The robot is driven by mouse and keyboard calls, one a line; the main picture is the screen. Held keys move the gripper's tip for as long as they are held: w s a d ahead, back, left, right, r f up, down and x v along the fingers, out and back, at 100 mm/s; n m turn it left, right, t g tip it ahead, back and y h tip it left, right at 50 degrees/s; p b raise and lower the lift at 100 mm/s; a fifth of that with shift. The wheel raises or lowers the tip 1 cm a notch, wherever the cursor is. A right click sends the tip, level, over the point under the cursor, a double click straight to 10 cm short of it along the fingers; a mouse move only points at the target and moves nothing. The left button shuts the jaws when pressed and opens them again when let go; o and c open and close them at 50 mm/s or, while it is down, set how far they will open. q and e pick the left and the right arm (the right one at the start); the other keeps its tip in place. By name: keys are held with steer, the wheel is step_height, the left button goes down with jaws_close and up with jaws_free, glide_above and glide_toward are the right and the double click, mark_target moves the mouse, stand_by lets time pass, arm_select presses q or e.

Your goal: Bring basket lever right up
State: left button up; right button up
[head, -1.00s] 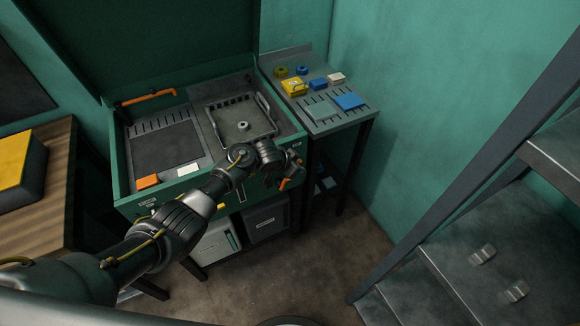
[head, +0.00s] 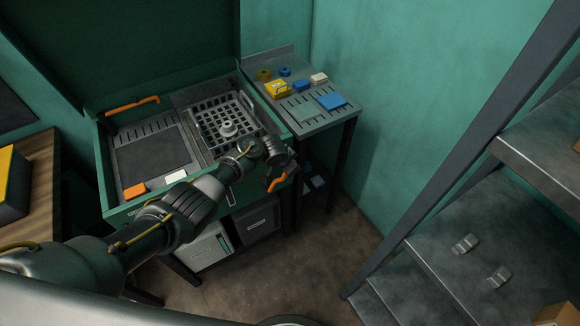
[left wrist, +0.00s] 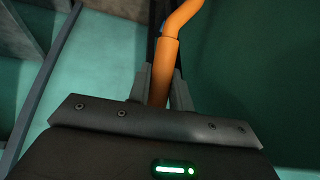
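The orange lever (head: 275,183) shows at the front right of the green machine, partly hidden by my left gripper (head: 283,167). In the left wrist view the bent orange lever (left wrist: 166,65) runs up between the two fingers of my left gripper (left wrist: 160,88), which is closed around its lower part. The basket (head: 222,118) is a dark grid with a round knob (head: 228,129) on it, and sits in the right-hand well of the machine. Its grid stands visible near the top of the well. My right gripper is out of view.
An orange handle (head: 132,104) is at the machine's back left. A side table (head: 325,118) holds a yellow box (head: 278,90) and blue blocks. A wooden table (head: 40,165) is at left, metal steps (head: 450,225) at right. The floor between is clear.

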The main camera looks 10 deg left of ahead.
arm_select(q)
steer(key=o, duration=0.4)
steer(key=shift+d, duration=0.15)
steer(key=shift+r, duration=0.15)
steer(key=p+v, duration=0.2)
steer(key=v, duration=0.8)
steer(key=shift+s+a+r+p, duration=0.15)
steer(key=shift+a+p, duration=0.05)
steer(key=shift+p, duration=0.2)
